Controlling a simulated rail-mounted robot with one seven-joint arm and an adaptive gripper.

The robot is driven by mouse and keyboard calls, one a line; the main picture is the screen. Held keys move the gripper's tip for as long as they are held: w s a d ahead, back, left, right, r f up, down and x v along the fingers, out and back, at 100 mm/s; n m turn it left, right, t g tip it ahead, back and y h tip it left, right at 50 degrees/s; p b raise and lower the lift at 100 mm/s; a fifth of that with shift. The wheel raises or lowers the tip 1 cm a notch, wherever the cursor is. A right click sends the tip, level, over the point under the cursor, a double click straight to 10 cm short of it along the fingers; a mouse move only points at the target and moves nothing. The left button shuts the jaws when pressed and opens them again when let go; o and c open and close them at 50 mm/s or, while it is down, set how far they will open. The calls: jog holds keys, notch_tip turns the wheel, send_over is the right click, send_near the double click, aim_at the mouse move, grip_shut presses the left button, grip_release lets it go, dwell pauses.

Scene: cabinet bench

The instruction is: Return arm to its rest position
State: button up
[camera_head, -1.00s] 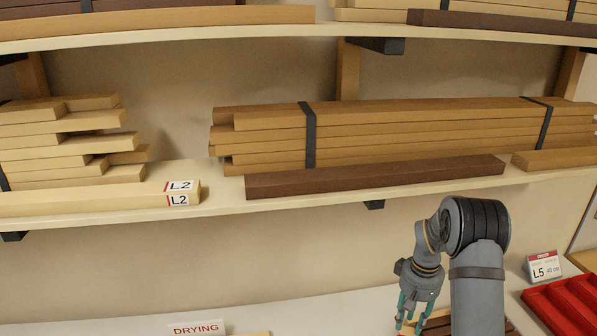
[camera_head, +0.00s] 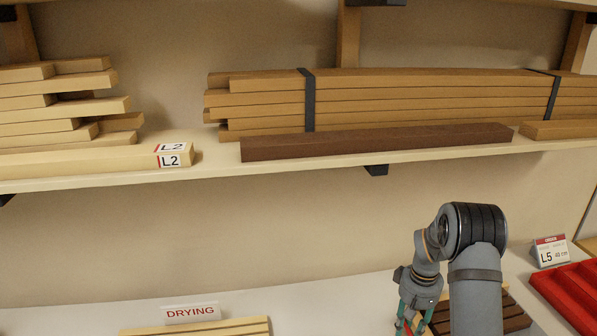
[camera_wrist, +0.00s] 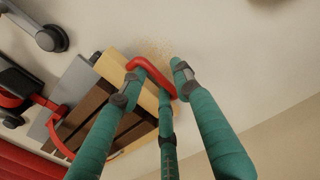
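My arm is bent at the lower right of the head view, in front of the bench. My gripper (camera_head: 408,326) hangs down from it, and its fingertips are cut off by the lower picture edge. In the wrist view, my gripper (camera_wrist: 158,78) shows teal fingers with a gap between their tips. A red curved handle or bar (camera_wrist: 152,72) lies at the fingertips, by the end of a stack of light and dark boards (camera_wrist: 98,118). I cannot tell whether a finger touches it. No rest position is marked in view.
A shelf (camera_head: 300,167) with strapped boards (camera_head: 420,98) runs above the arm. A red tray (camera_head: 570,290) and an L5 card (camera_head: 550,252) stand at the right.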

jog(key=shift+s+a+f, duration=0.1)
jog(key=shift+a+f, duration=0.05)
jog(key=shift+f, duration=0.2)
jog(key=c, duration=0.5)
dwell(0.6)
